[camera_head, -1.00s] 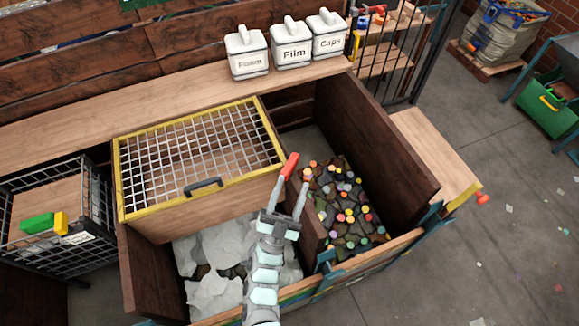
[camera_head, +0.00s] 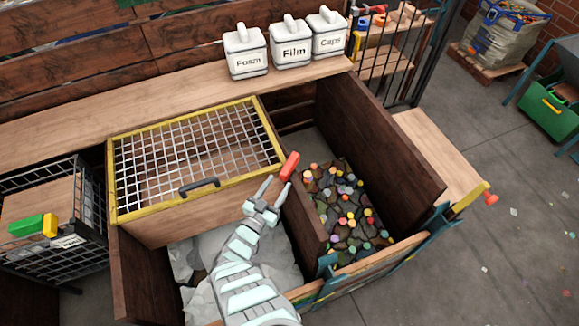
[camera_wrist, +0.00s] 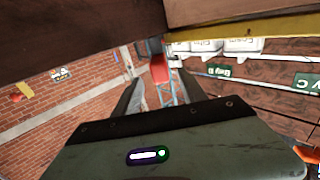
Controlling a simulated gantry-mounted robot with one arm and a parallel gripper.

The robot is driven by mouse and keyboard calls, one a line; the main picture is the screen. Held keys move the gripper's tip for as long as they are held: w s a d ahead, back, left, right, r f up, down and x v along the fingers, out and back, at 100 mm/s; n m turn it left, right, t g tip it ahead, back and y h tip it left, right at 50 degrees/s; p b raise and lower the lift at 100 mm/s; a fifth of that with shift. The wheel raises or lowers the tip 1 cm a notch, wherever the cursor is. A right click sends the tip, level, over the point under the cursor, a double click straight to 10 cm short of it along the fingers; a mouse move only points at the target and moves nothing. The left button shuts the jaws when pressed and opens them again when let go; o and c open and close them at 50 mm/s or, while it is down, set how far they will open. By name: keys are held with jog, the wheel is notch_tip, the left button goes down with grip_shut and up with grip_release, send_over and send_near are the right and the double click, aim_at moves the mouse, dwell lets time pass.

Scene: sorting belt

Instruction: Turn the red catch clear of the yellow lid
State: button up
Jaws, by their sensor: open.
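The yellow-framed mesh lid (camera_head: 184,213) lies shut over the back left bin, with a dark handle (camera_head: 199,186) on its front edge. The red catch (camera_head: 289,166) stands at the lid's front right corner, on the divider, slanting up to the right. I cannot tell whether it overlaps the lid's edge. My gripper (camera_head: 278,182) is open and empty, just below and in front of the catch. In the wrist view, the catch (camera_wrist: 159,69) shows between the two fingers (camera_wrist: 157,92), beyond their near parts; contact is not clear.
White crumpled material (camera_head: 272,262) fills the front left bin under my arm. Colored caps (camera_head: 347,213) fill the right bin. Dark wooden walls (camera_head: 380,150) rise around it. Three labelled canisters (camera_head: 293,58) stand on the back shelf.

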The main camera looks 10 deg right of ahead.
aim_at(290, 166)
jog(key=b+x, duration=0.4)
jog(key=x, duration=0.4)
jog(key=shift+w+d+f, duration=0.1)
jog(key=shift+w, duration=0.15)
jog(key=shift+w+d, duration=0.25)
jog(key=shift+w, duration=0.05)
grip_shut()
